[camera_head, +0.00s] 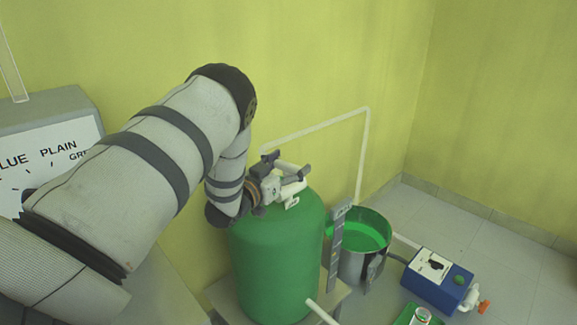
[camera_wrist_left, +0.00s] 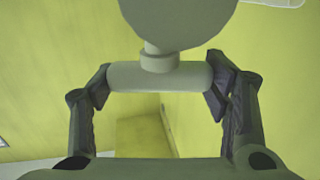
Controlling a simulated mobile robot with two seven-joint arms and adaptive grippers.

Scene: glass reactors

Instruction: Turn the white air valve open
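The white air valve (camera_head: 292,188) is on top of the green reactor tank (camera_head: 277,255). In the left wrist view its pale crossbar handle (camera_wrist_left: 160,76) lies across the space between my fingers, below a round grey part (camera_wrist_left: 178,20). My left gripper (camera_head: 276,176) is at the valve from the left, and its fingers also show in the left wrist view (camera_wrist_left: 160,88). The fingers are wide apart, one at each end of the crossbar. I cannot tell whether they touch it. My left forearm hides part of the tank's top. My right gripper is not in view.
A metal pot with green inside (camera_head: 362,232) stands right of the tank. A blue box (camera_head: 437,281) with a switch is on the floor. A white pipe (camera_head: 318,124) runs along the yellow wall. A grey cabinet with a white panel (camera_head: 45,155) is at the left.

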